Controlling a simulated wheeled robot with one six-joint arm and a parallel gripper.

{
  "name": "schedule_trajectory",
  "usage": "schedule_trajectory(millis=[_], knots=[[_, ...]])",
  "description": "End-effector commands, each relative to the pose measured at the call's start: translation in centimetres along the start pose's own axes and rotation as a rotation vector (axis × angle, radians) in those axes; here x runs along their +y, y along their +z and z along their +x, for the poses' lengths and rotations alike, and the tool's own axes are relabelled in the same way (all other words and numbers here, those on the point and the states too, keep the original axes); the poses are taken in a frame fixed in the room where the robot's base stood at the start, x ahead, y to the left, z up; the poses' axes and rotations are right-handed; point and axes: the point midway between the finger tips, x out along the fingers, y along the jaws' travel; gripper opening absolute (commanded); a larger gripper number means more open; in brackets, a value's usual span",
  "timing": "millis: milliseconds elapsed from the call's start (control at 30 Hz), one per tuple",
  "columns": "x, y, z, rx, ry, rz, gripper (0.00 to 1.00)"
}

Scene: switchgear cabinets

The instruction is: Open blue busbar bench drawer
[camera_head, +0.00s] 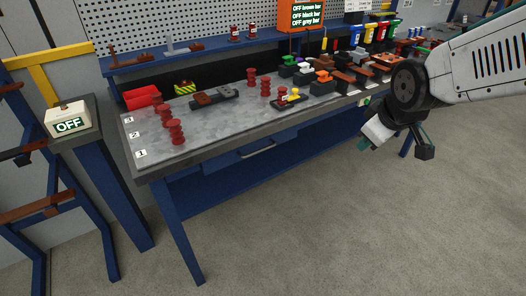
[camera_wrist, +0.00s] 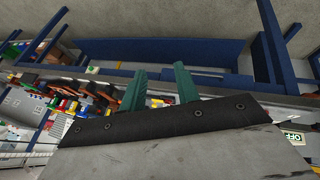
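The blue busbar bench (camera_head: 185,163) has a grey top and blue legs. Its blue drawer (camera_head: 225,160) is under the front edge of the top, with a light bar handle (camera_head: 258,149). The drawer front looks flush with the bench, so it appears shut. My gripper (camera_head: 370,143) is in front of the bench's right part, to the right of the handle and apart from it. In the wrist view its two teal fingers (camera_wrist: 160,80) are spread with nothing between them.
Red insulators (camera_head: 175,132) and several small parts stand on the bench top. A blue lower shelf (camera_head: 250,178) spans the legs. The floor (camera_head: 320,230) in front is clear.

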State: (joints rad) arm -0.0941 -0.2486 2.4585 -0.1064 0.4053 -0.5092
Motion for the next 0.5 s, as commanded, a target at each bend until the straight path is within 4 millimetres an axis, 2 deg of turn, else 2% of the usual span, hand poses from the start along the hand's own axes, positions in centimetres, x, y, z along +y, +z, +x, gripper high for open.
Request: schedule_trajectory(millis=[33, 133, 267, 400, 500], knots=[[0.1, -1.7, 2.6, 0.041, 0.012, -0.089, 0.32], [0.2, -5.1, 6.9, 0.145, 0.059, -0.269, 0.32], [-0.9, -9.1, 12.3, 0.282, 0.128, -0.498, 0.32], [-3.4, -12.3, 17.6, 0.435, 0.215, -0.727, 0.32], [-5.8, -13.9, 20.9, 0.545, 0.289, -0.873, 0.32]])
